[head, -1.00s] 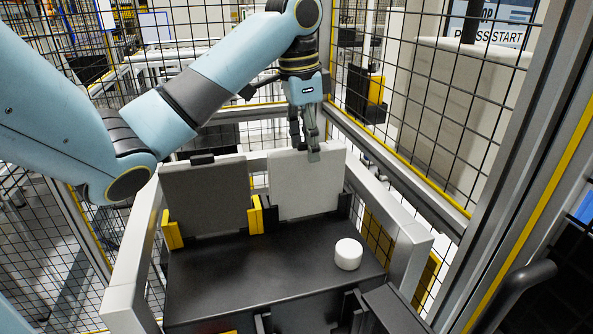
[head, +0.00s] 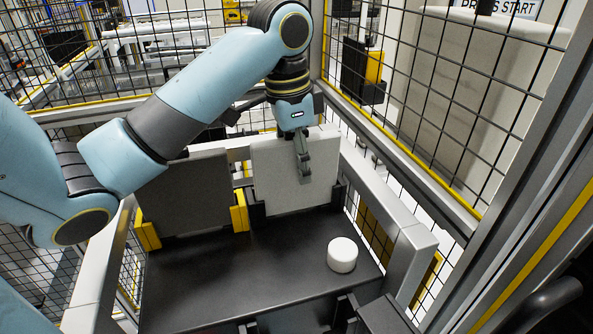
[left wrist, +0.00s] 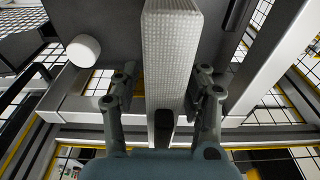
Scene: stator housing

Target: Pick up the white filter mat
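The white filter mat (head: 278,182) stands upright in a holder at the back of the black table, right of a dark grey mat (head: 185,195). My left gripper (head: 303,165) is over its top edge, right of the middle, with one finger in front of the mat's face. The other finger is hidden behind the mat in the head view. In the left wrist view the white mat (left wrist: 170,60) runs between the two open fingers; a gap shows on its left side, and the right finger is very close to it. My right gripper is not in view.
A white cylinder (head: 342,254) stands on the black table (head: 230,285) in front of the mat. Yellow and black holders (head: 239,212) flank the mats. A pale frame (head: 410,262) and wire fencing (head: 455,110) close off the right side. The table's front left is clear.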

